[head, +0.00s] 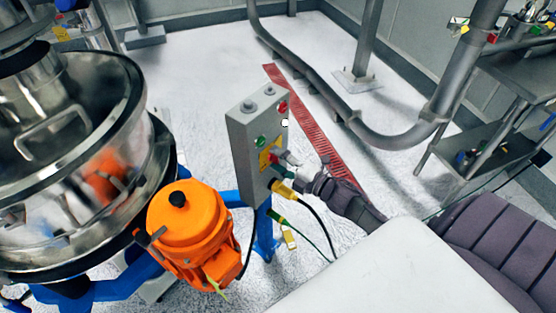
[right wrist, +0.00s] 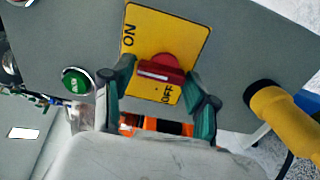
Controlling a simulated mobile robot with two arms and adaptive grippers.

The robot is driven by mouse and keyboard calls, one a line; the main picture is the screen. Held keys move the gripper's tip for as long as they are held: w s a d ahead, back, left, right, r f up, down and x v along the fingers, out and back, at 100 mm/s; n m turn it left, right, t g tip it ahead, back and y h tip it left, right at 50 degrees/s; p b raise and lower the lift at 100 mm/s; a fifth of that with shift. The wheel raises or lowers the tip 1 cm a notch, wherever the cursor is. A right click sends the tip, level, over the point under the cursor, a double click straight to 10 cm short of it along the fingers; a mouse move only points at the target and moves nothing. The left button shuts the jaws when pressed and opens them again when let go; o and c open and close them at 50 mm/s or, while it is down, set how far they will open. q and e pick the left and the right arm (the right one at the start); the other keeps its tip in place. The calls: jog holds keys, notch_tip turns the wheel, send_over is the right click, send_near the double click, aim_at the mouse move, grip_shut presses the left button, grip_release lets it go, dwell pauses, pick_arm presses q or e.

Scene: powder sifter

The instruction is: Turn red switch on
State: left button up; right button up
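The red switch (right wrist: 160,68) sits on a yellow plate (right wrist: 185,32) marked ON at upper left and OFF at lower right in the right wrist view. Its handle, with a pale bar, lies nearly crosswise in that view. My right gripper (right wrist: 160,79) is open, with one green-padded finger on each side of the switch, close to it; contact is not clear. In the head view my right gripper (head: 283,168) is at the front of the grey control box (head: 240,150), largely covering the switch. My left gripper is not in view.
The box also has a green button (head: 260,142), a red button (head: 282,107) and a yellow cable plug (head: 284,188) close to my gripper. An orange motor (head: 190,230) and the steel sifter (head: 70,130) stand left.

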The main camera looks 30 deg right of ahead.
jog(key=shift+o, duration=0.9)
jog(key=shift+s, duration=0.15)
jog(key=v, duration=1.1)
jog(key=shift+s+d, duration=0.2)
jog(key=shift+s, duration=0.1)
